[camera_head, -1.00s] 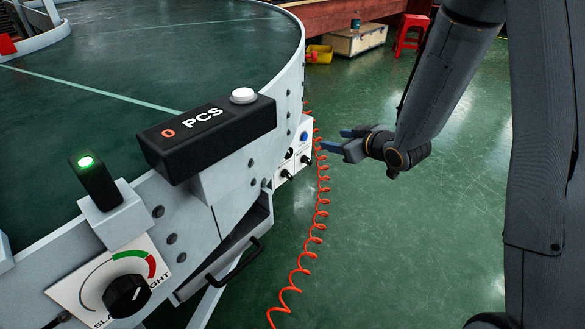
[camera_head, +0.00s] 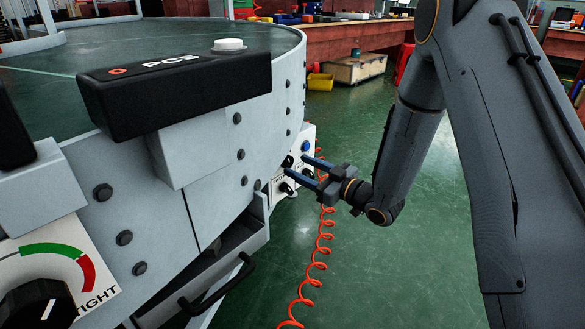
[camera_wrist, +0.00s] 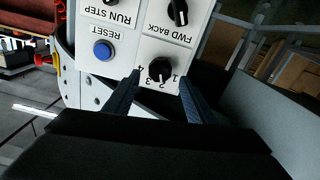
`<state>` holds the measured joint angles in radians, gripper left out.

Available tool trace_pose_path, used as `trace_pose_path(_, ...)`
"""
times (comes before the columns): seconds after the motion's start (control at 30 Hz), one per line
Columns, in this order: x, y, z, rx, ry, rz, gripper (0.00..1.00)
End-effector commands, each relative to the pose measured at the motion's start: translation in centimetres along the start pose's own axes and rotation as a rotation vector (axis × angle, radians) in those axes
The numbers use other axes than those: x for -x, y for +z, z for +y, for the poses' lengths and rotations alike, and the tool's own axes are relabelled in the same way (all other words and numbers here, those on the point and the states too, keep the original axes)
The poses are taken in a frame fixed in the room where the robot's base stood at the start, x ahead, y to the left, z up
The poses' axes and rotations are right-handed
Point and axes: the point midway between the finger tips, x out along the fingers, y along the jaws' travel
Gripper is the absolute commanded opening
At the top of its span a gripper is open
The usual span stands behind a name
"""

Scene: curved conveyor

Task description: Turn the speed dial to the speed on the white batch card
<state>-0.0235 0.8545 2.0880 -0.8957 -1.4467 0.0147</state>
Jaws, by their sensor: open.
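The speed dial (camera_wrist: 160,70) is a black round knob on a white control panel, with the numbers 1 to 4 printed upside down around it in the wrist view. It also shows small in the head view (camera_head: 288,161), at the panel's upper left. My gripper (camera_wrist: 160,80) is open, its two dark blue fingers on either side of the dial in the picture. I cannot tell whether they touch it. In the head view my gripper (camera_head: 297,165) is at the panel's front. The dial's exact setting is not legible. The white batch card is not recognisable in these views.
The blue RESET button (camera_wrist: 103,51), the FWD/BACK knob (camera_wrist: 178,12) and the RUN/STEP switch share the panel. A coiled orange hose (camera_head: 317,265) hangs below. The black PCS counter box (camera_head: 175,88) and slack/tight dial (camera_head: 38,303) are on the conveyor side.

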Motion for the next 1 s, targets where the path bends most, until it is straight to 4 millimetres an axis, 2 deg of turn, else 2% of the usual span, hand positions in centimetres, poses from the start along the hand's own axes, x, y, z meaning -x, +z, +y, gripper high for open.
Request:
trace_pose_path(0.1,-1.9,0.2,-0.1,0.001,-0.002,0.001,0.50)
trace_pose_path(0.23,-3.2,0.1,0.0,0.001,-0.001,0.000,0.50)
trace_pose_path(0.6,-3.9,0.0,0.0,0.000,0.001,-0.001,0.50)
trace_pose_path(0.63,-3.8,0.0,0.0,0.000,0.001,-0.001,0.49)
trace_pose_path(0.87,-3.8,0.0,0.0,0.000,0.001,-0.001,0.10)
trace_pose_path(1.0,-3.8,0.0,0.0,0.003,0.001,-0.002,0.09)
